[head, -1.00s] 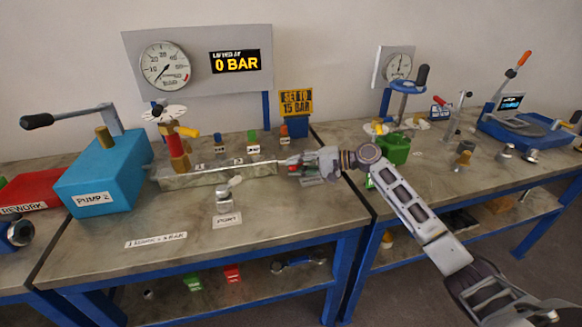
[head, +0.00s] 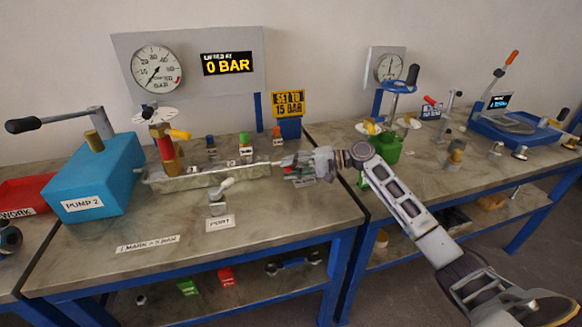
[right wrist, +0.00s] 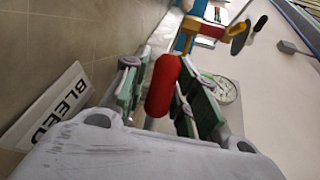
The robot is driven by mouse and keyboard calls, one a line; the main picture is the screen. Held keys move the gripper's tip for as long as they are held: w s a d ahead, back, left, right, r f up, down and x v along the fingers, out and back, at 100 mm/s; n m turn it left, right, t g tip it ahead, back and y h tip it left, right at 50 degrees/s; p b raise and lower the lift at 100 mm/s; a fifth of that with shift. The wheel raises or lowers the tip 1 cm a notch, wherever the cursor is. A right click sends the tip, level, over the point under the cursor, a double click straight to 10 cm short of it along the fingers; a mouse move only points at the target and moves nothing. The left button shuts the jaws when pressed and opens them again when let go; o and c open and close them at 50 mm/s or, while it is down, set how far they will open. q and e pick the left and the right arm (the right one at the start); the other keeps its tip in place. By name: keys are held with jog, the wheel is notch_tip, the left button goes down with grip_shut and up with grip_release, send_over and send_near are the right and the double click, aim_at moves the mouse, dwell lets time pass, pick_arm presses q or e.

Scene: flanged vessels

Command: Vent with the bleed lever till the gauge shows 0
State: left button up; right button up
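The bleed lever is a thin rod with a red grip; its red grip (right wrist: 163,85) fills the space between the finger pads in the right wrist view. My right gripper (head: 290,166) is closed around this grip, at the right end of the metal manifold block (head: 200,177). The fingers hide part of the grip in the head view. The gauge (head: 157,68) on the grey panel has its needle toward the lower left, near the low end of the scale. The display (head: 228,65) beside it reads "0 BAR". My left gripper is not in view.
A "BLEED" label (right wrist: 50,108) lies beside the gripper. A brass valve (head: 165,150) with a red part and a white disc stands on the block. A blue pump (head: 95,178) is at left. A "SET TO 15 BAR" sign (head: 288,103) stands behind. The front bench top is mostly clear.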

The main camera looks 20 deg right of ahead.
jog(key=shift+o, duration=1.1)
jog(key=shift+r, duration=0.1)
jog(key=shift+s+d, duration=0.2)
jog(key=shift+d, duration=0.3)
jog(key=v, duration=1.1)
jog(key=shift+r, duration=0.1)
